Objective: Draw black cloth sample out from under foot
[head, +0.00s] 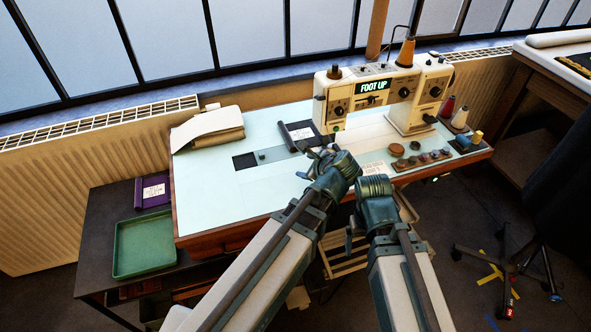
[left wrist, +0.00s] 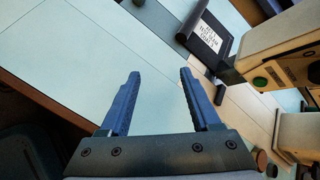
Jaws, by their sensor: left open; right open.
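The black cloth sample (head: 298,135) with a white label lies on the pale table, left of the sewing machine (head: 372,92). It also shows in the left wrist view (left wrist: 190,33), its right end close to the dark foot (left wrist: 230,74); I cannot tell whether the foot touches it. The machine's display reads FOOT UP. My left gripper (head: 314,157) is open and empty, just in front of the cloth; its fingers also show in the left wrist view (left wrist: 158,100), apart from the cloth. My right gripper (head: 351,236) is open, lower, near the table's front edge.
Folded pale cloth (head: 208,130) lies at the table's back left. Round brown pieces (head: 398,149) and thread spools (head: 460,117) are at the right. A green tray (head: 146,247) and a purple item (head: 153,190) sit on the lower side table. The left tabletop is mostly clear.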

